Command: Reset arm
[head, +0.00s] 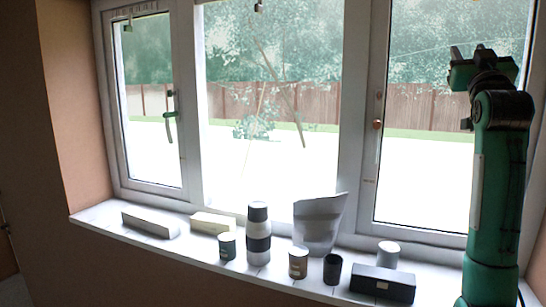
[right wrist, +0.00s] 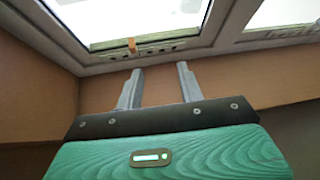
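My right arm stands upright at the right of the head view, with its right gripper (head: 462,66) raised in front of the right window pane. In the right wrist view the right gripper (right wrist: 160,72) has its two grey fingers apart, with nothing between them. A window frame and the brown wall show beyond the fingers. My left arm and left gripper are not in the head view.
The white windowsill (head: 95,214) holds a long grey block (head: 150,224), a cream block (head: 213,223), a bottle (head: 258,232), a grey bag (head: 318,222), several small cans and a black box (head: 383,283). The left window has a green handle (head: 170,114).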

